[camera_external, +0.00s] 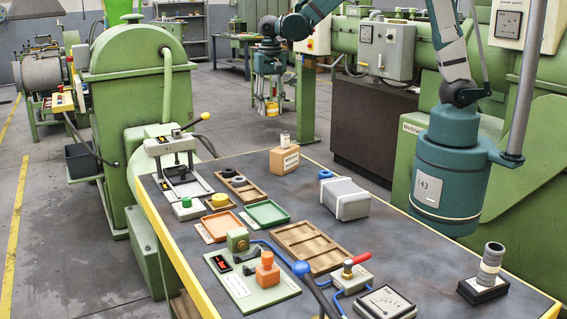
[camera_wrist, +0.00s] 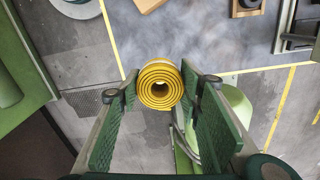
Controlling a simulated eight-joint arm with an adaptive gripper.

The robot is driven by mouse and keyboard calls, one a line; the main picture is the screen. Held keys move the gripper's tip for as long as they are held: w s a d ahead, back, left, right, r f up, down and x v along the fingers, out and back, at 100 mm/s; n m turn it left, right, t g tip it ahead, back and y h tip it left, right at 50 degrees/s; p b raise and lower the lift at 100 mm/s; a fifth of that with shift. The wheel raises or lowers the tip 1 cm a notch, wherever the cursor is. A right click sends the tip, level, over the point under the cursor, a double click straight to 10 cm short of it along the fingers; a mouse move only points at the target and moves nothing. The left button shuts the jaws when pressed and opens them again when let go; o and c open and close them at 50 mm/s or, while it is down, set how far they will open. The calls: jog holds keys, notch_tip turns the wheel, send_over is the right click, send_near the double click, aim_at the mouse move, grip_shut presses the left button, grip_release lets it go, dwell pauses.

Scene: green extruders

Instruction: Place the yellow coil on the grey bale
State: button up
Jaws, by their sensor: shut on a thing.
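The yellow coil (camera_wrist: 160,86) is a rolled-up mat seen end-on in the wrist view, with a dark hole in its middle. My gripper (camera_wrist: 158,92) has its green pads on either side of the coil and is shut on it. In the external view my gripper (camera_external: 268,107) hangs beyond the far end of the workbench, small and far off, with a little yellow between its fingers. The grey bale (camera_external: 345,199) is a light grey block with bands, lying on the bench right of centre. It is well apart from my gripper and its top is bare.
Left of the bale are a green tray (camera_external: 264,214), a reddish tray (camera_external: 222,226) and a wooden tray (camera_external: 310,247). A wooden block (camera_external: 284,161) with a small cylinder stands at the far end. A stacked grey piece (camera_external: 490,265) stands front right. Bench around the bale is mostly clear.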

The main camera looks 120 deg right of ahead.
notch_tip(320, 180, up, 5)
jog(key=n+p, duration=0.2)
jog(key=p, duration=0.2)
send_over(345, 187)
jog(key=f, duration=0.2)
jog(key=shift+w+f, duration=0.1)
jog(key=shift+f, duration=1.4)
jog(key=shift+f+b, duration=0.65)
jog(key=shift+f, duration=2.3)
